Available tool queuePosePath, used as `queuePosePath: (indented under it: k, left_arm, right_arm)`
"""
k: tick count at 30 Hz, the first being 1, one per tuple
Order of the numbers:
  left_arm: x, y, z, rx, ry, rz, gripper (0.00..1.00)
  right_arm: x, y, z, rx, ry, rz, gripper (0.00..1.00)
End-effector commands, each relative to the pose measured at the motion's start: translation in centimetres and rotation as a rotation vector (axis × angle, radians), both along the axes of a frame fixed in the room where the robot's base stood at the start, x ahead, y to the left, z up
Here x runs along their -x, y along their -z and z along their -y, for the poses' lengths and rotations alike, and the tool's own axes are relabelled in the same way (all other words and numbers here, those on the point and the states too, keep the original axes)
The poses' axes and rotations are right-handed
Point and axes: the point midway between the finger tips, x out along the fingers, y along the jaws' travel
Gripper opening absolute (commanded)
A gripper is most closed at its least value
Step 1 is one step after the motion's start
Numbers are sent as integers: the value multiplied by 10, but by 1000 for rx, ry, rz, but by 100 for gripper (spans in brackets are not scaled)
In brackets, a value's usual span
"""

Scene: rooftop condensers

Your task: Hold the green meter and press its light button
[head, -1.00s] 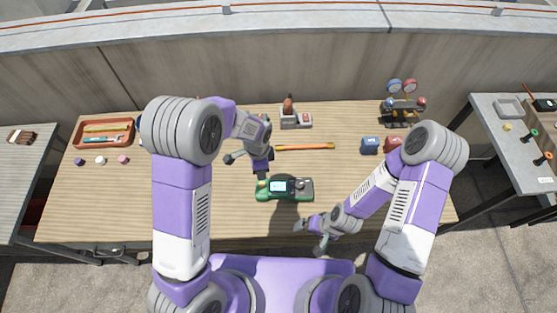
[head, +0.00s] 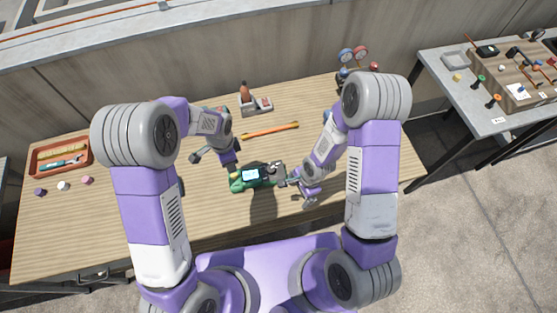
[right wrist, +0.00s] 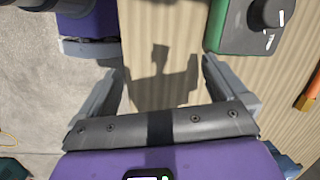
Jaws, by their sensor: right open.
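The green meter (head: 241,186) lies on the wooden table in front of me, its lit screen facing up. Its dark right part with a round dial shows at the top right of the right wrist view (right wrist: 238,38). My right gripper (head: 288,186) is open and empty, low at the meter's right end; in the right wrist view (right wrist: 162,80) one finger is close beside the meter and only table shows between the fingers. I cannot tell if that finger touches it. My left gripper (head: 222,160) hangs above the meter's left end. The light button cannot be made out.
An orange-yellow stick (head: 270,130) lies behind the meter. A holder with an orange-handled tool (head: 246,98) stands further back, near gauges (head: 354,55). An orange tray (head: 42,165) and small caps (head: 63,186) are at the left. A grey side table (head: 475,103) stands right.

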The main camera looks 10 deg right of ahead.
Motion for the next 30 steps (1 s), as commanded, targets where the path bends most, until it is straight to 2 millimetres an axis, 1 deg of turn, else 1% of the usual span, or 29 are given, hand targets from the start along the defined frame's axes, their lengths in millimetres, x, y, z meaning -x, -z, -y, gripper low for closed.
queuePosePath:
  k: [1, 3, 6, 9, 11, 14, 17, 20, 27, 30]
  left_arm:
    - [0, 0, 0, 0, 0, 0, 43]
    - [0, 0, 0, 0, 0, 0, 43]
    - [0, 0, 0, 0, 0, 0, 43]
    - [0, 0, 0, 0, 0, 0, 43]
    - [0, 0, 0, 0, 0, 0, 43]
    - [0, 0, 0, 0, 0, 0, 43]
    - [0, 0, 0, 0, 0, 0, 43]
    - [0, 0, 0, 0, 0, 0, 43]
    - [0, 0, 0, 0, 0, 0, 43]
    - [0, 0, 0, 0, 0, 0, 43]
  right_arm:
    - [-19, -4, -6, 23, 33, -4, 100]
    - [-43, -8, -17, 60, 74, -22, 100]
    - [-68, -18, -31, 108, 134, -39, 100]
    - [-86, -27, -41, 148, 186, -48, 100]
    - [-94, -31, -46, 164, 209, -49, 100]
    - [-101, -36, -52, 182, 236, -51, 100]
    - [-103, -33, -53, 190, 248, -53, 100]
    - [-103, -21, -53, 192, 249, -56, 100]
    - [-102, 16, -53, 190, 248, -56, 100]
    - [-102, 27, -53, 189, 249, -55, 100]
